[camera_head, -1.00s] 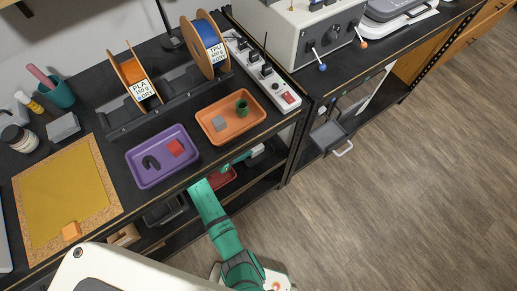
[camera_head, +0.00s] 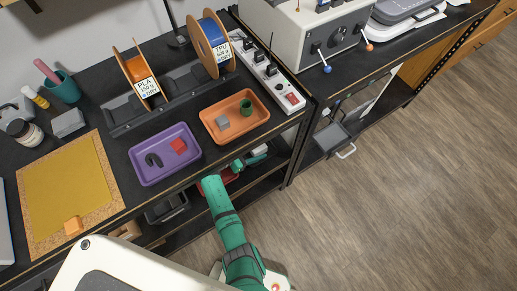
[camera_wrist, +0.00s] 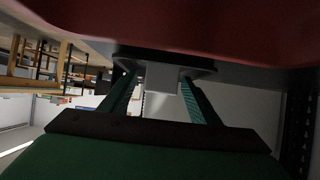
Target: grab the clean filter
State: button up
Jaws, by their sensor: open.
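My gripper (camera_wrist: 157,85) reaches forward in the wrist view with its two teal fingers apart. A small pale grey-white block (camera_wrist: 162,78) shows between the fingertips, below a dark rounded edge. It may be the clean filter, but I cannot tell for sure, nor whether the fingers touch it. In the head view my teal arm reaches under the worktop towards the lower shelf. A small white thing (camera_head: 258,151) shows there near the arm's end; I cannot tell what it is. My fingertips are hidden in that view.
A large red surface (camera_wrist: 200,25) hangs close over the fingers in the wrist view. A red tray (camera_head: 232,175) lies on the shelf beside my arm. On the worktop are a purple tray (camera_head: 147,178) and an orange tray (camera_head: 212,132). The floor at right is clear.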

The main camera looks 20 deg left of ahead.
jog(key=shift+x, duration=1.05)
jog(key=c, duration=1.2)
jog(key=shift+o, duration=0.2)
